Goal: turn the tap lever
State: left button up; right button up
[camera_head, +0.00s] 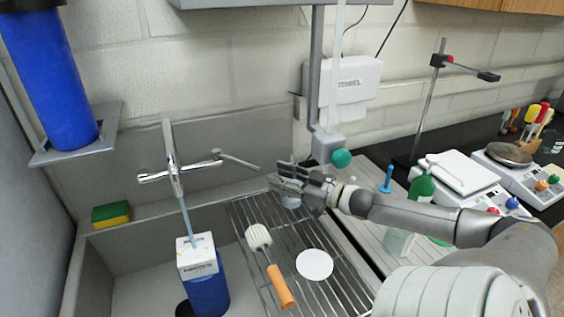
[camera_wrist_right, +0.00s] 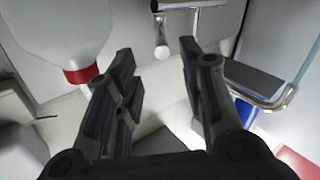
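The chrome tap (camera_head: 173,160) stands at the back wall of the sink. Its lever (camera_head: 238,162) sticks out to the right, and a shorter handle (camera_head: 155,177) points left. A pale blue streak, perhaps water, runs from the tap down to a white-topped blue container (camera_head: 208,290). My right gripper (camera_head: 275,185) is just right of and below the lever's free end. In the right wrist view its two fingers (camera_wrist_right: 160,85) are spread with nothing between them. A rounded lever end (camera_wrist_right: 162,52) shows beyond the fingertips, apparently apart from them. My left gripper is out of view.
A wire rack (camera_head: 240,215) holds an orange-handled brush (camera_head: 270,262) and a white disc (camera_head: 314,264). A sponge (camera_head: 110,214) lies on the left ledge. A green-capped bottle (camera_head: 421,190) and scales (camera_head: 460,178) stand right.

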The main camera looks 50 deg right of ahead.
aim_at(237, 162)
jog(key=shift+c, duration=0.4)
